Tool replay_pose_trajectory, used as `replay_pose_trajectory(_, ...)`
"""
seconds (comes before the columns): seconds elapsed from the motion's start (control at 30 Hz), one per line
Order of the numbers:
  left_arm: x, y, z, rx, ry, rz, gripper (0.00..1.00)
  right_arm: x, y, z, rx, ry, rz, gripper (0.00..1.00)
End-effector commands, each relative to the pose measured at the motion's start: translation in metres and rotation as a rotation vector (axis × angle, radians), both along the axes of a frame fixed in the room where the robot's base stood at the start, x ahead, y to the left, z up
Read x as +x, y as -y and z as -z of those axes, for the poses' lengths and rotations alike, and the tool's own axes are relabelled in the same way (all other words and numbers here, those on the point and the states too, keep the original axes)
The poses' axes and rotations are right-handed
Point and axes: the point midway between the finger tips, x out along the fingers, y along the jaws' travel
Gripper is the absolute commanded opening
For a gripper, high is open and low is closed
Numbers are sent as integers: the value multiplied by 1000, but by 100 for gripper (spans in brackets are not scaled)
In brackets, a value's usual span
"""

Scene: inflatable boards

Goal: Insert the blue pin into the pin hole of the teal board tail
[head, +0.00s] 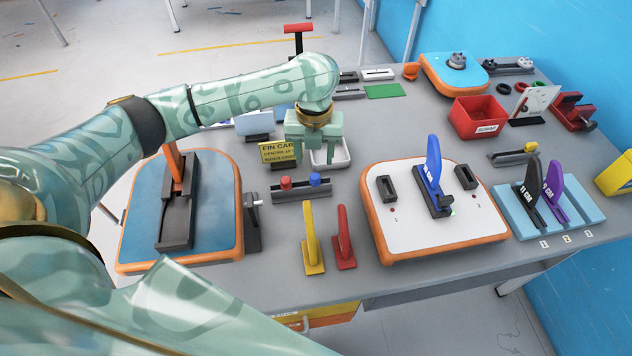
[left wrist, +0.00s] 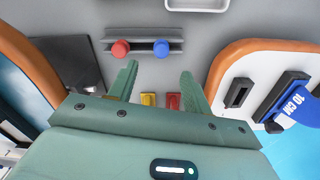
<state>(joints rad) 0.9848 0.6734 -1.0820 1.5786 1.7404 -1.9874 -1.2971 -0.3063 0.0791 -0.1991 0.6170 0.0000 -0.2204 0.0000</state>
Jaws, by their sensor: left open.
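The blue pin (head: 315,179) stands upright at the right end of a grey rack (head: 300,192), beside a red pin (head: 286,183). The left wrist view also shows the blue pin (left wrist: 161,47), just beyond the fingertips. My left gripper (head: 314,158) points down behind the rack; its fingers are apart and empty, as the left wrist view (left wrist: 158,70) shows. The teal board tail (head: 217,215) with an orange rim lies at the table's left. A dark box with an orange fin (head: 173,162) stands on it. I cannot make out the pin hole. My right gripper is out of view.
Yellow (head: 312,240) and red (head: 344,238) fins stand in front of the rack. A white board (head: 400,225) with a blue fin (head: 433,160) is to the right. A white tray (head: 340,155) and a yellow sign (head: 277,152) are near my left gripper.

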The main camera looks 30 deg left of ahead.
Motion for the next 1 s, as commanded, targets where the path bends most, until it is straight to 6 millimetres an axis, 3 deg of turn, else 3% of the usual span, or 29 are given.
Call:
replay_pose_trajectory(0.03, 0, 0, 11, 0, -1, -1, 49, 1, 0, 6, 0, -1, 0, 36)
replay_pose_trajectory(0.33, 2, 0, 34, -2, 1, -2, 49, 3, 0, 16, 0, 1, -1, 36)
replay_pose_trajectory(0.57, 5, -1, 72, -1, 0, -2, 49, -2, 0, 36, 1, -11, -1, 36)
replay_pose_trajectory(0.8, 5, -2, 72, 0, 4, -1, 49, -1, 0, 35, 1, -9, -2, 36)
replay_pose_trajectory(1.0, 5, -2, 72, 0, 4, -1, 2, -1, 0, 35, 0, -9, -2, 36)
